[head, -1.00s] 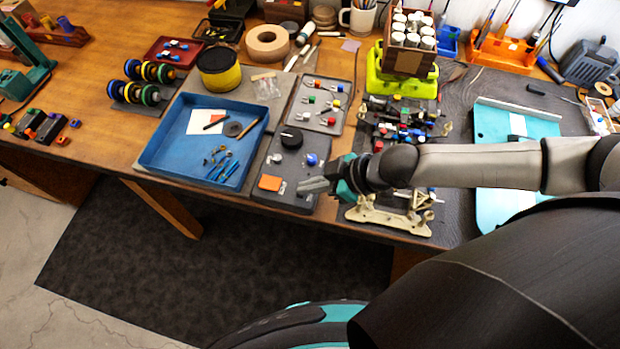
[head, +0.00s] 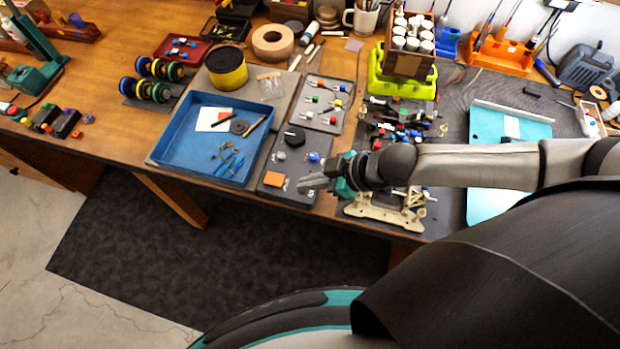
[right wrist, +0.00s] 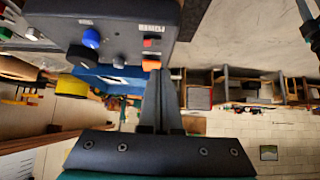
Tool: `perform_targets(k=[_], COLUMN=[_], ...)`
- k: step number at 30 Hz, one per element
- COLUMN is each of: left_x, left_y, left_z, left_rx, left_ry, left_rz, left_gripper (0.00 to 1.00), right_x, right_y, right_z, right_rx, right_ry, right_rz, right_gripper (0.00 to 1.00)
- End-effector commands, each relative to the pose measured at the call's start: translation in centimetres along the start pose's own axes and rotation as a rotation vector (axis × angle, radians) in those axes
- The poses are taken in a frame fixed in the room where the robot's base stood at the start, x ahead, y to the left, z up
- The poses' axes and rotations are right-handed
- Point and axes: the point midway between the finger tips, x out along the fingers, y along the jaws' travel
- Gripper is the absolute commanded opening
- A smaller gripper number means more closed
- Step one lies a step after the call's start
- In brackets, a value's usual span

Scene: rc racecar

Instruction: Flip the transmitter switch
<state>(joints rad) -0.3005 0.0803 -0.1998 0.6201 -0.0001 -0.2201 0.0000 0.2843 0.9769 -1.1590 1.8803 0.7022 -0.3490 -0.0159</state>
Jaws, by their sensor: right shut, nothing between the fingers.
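The transmitter is a dark grey panel (head: 268,191) at the table's front edge. It carries a black knob (head: 294,136), a blue knob (head: 314,157) and an orange block (head: 274,180). In the right wrist view the panel (right wrist: 118,18) fills the upper left, with the blue knob (right wrist: 91,38), a red part (right wrist: 152,42), the orange block (right wrist: 151,65) and a small white label. I cannot tell which small part is the switch. My right gripper (head: 304,185) is shut and empty at the panel's right front. Its fingertips (right wrist: 164,73) look close to the orange block; contact is unclear.
A blue tray (head: 165,160) with small tools stands left of the panel. Behind the panel is a grey plate (head: 310,117) with several small coloured parts. A beige frame (head: 385,213) lies under my right forearm. Floor is open before the table.

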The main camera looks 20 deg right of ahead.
Motion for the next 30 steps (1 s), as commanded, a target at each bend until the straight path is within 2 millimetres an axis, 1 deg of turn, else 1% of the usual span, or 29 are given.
perform_targets(k=[1,3,9,15,18,22,30], left_x=[-1.1,-0.6,-0.6,-0.6,-0.7,-0.7,-0.7], left_y=[0.0,0.0,0.0,0.0,0.0,0.0,0.0], left_z=[-0.1,-0.1,-0.1,-0.1,-0.1,-0.1,-0.1], left_rx=[0.000,0.000,0.000,0.000,0.000,0.000,0.000], left_ry=[0.000,0.000,0.001,0.001,0.001,0.001,0.001], left_rz=[0.000,0.001,0.001,0.001,0.001,0.001,0.001], left_gripper=[0.50,0.50,0.50,0.50,0.50,0.50,0.50], right_x=[-0.7,-1.9,-5.3,-8.1,-9.1,-9.9,-10.2], right_y=[-0.1,-0.1,-0.5,-0.7,-0.8,-0.9,-0.9], right_z=[-0.7,-0.1,-0.1,-0.2,-0.1,-0.2,-0.2], right_rx=[0.001,0.000,-0.001,-0.001,-0.001,0.000,0.000], right_ry=[0.000,-0.003,-0.001,-0.002,-0.001,0.000,0.002], right_rz=[0.000,0.002,0.001,0.001,0.002,0.002,0.001], right_gripper=[0.00,0.00,0.00,0.00,0.00,0.00,0.00])
